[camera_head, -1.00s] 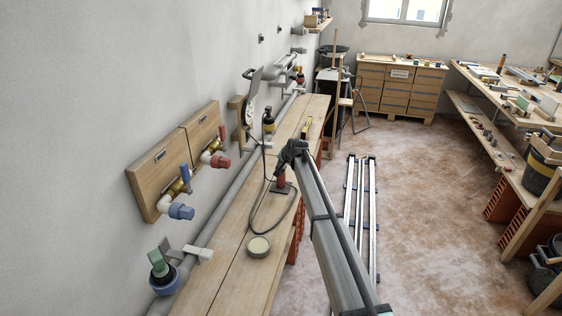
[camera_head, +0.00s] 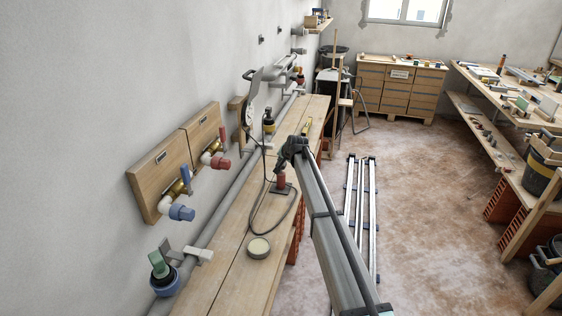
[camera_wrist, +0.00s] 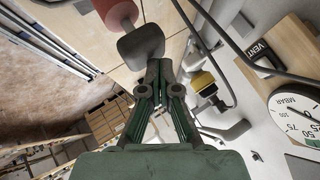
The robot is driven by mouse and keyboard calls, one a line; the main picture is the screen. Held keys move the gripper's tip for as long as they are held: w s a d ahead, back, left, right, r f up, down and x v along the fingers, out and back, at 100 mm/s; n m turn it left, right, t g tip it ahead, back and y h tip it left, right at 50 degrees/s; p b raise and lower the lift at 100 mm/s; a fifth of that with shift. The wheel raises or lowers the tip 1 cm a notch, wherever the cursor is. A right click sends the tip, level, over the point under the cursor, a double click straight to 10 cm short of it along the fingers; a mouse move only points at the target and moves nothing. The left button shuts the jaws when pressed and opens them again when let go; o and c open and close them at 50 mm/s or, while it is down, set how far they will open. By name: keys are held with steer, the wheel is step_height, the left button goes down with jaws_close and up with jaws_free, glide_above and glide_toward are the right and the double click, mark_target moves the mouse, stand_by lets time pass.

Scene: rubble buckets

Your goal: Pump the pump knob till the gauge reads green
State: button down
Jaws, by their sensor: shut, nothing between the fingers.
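The red pump (camera_head: 281,182) stands on the wooden bench on a dark foot plate. My gripper (camera_head: 284,167) is close over it and covers its top. In the wrist view my gripper (camera_wrist: 158,63) is shut and empty. The gauge (camera_wrist: 300,112), a white dial marked MBAR, is at the right edge, partly cut off. Some green shows on its lower face; the needle reading is unclear.
A black hose (camera_head: 256,216) loops on the bench (camera_head: 222,262), near a round tin (camera_head: 258,248). Blue (camera_head: 181,212) and red (camera_head: 219,164) valves project from wall boards at left. A yellow-and-black fitting (camera_wrist: 206,86) is right of the fingers. Rails lie on the floor right of the bench.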

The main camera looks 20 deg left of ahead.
steer(key=shift+r, duration=1.15)
steer(key=shift+r, duration=0.1)
step_height(320, 180, up, 5)
steer(key=shift+f+p, duration=0.1)
steer(key=shift+p, duration=0.8)
stand_by(1.4)
